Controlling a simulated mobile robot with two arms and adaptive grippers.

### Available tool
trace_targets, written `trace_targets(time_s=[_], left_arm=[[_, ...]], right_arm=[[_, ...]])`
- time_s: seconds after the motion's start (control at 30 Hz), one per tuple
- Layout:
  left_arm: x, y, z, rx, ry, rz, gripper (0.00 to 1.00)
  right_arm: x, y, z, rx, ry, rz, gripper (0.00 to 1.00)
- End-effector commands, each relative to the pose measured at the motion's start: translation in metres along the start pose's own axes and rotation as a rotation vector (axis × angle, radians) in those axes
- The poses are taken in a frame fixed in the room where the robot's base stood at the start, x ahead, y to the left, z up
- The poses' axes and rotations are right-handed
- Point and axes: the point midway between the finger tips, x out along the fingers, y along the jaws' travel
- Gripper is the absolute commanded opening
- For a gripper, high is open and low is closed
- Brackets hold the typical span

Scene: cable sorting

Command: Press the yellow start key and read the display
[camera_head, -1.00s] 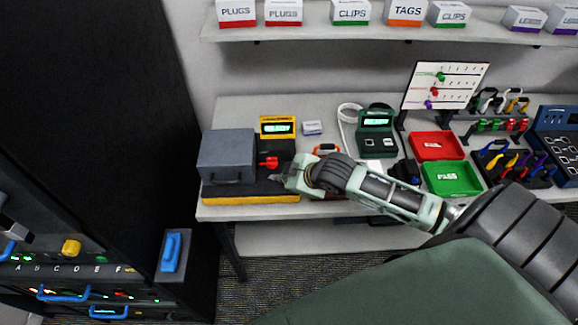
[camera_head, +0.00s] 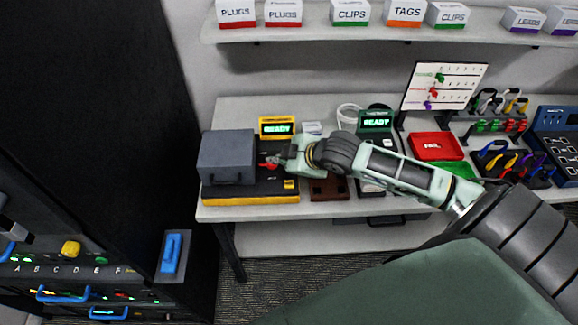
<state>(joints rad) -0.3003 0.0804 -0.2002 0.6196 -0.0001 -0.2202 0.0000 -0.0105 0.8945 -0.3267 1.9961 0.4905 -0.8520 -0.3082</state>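The yellow start key (camera_head: 289,184) shows on the right end of the black and yellow tester base (camera_head: 250,200), uncovered. The yellow-framed display (camera_head: 277,128) behind it reads READY in green. A grey box (camera_head: 226,157) sits on the base's left part, and a red part (camera_head: 269,164) is just right of the box. My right gripper (camera_head: 274,161) reaches in from the right above the base, behind the key and close to the red part. Its fingers are small and dark, so I cannot tell if they are open or touching the red part. My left gripper is not in view.
A green device (camera_head: 376,124) also reads READY. A red FAIL tray (camera_head: 436,145) and a partly hidden green tray (camera_head: 462,169) are to the right. A brown block (camera_head: 328,188) lies right of the base. A shelf of labelled boxes (camera_head: 350,12) runs above.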

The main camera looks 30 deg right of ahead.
Motion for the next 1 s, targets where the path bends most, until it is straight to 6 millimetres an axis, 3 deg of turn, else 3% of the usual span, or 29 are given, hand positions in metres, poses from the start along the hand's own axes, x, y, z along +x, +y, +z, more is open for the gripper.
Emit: trace_targets(time_s=[0.4,0.63,1.0], left_arm=[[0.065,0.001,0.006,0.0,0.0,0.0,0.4],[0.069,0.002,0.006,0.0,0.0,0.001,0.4],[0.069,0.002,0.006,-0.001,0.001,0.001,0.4]], right_arm=[[0.041,-0.03,0.03,-0.001,0.0,0.0,0.0],[0.052,-0.038,0.038,0.001,-0.001,0.0,0.0],[0.053,-0.038,0.039,0.0,0.0,0.0,0.0]])
